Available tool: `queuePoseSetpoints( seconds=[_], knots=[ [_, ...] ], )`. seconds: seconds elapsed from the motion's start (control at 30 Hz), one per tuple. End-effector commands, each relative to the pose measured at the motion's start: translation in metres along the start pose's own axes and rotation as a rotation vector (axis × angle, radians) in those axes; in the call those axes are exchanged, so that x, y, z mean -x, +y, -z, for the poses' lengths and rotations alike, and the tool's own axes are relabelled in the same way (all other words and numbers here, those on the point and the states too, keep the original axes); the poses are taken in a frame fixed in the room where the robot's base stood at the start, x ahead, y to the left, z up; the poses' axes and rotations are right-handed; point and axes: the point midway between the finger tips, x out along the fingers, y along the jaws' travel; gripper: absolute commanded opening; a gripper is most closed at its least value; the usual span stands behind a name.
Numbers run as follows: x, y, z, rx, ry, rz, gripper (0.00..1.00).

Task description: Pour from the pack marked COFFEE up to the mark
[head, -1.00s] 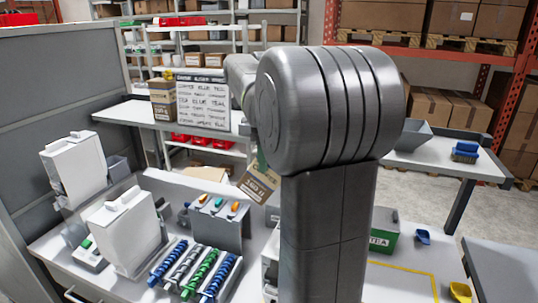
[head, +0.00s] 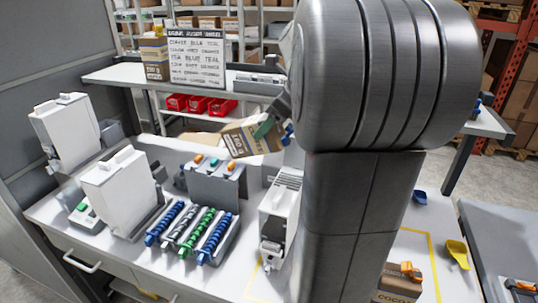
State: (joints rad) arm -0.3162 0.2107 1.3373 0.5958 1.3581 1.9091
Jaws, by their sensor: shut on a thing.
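A brown cardboard pack (head: 246,141) with a printed label hangs tilted in the air above the back of the counter; its label is too small to read for sure. My gripper (head: 283,120) is shut on the pack's upper right end and is partly hidden by my arm. A white dispenser (head: 280,215) with a dark front opening stands on the counter below and right of the pack, partly behind my arm. Two more white dispensers, one nearer (head: 120,192) and one farther back (head: 64,132), stand at the left. No fill mark can be made out.
A row of blue, grey and green augers (head: 195,234) lies on the counter. A grey stand (head: 214,182) has orange and green knobs. A sign (head: 196,56) and another pack (head: 153,60) stand on the back shelf. A pack lettered COCO (head: 399,284) is bottom right, near a yellow scoop (head: 457,253).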

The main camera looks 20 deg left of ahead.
Motion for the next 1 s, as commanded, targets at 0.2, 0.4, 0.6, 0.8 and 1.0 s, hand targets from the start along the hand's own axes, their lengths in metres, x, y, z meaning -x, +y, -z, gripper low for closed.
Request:
queuePoseSetpoints(
  seconds=[0.2,0.4,0.6,0.8,1.0],
  knots=[
    [0.0006,-0.0001,-0.0007,0.000,0.001,0.000,0.18],
    [0.0005,-0.0001,-0.0007,0.000,0.001,0.000,0.18],
    [-0.0006,-0.0002,0.0018,-0.002,-0.021,0.000,0.18],
    [-0.0014,-0.0005,0.0048,0.000,-0.080,0.003,0.18],
    [-0.0011,-0.0003,0.0040,0.002,-0.082,0.002,0.18]
  ],
)
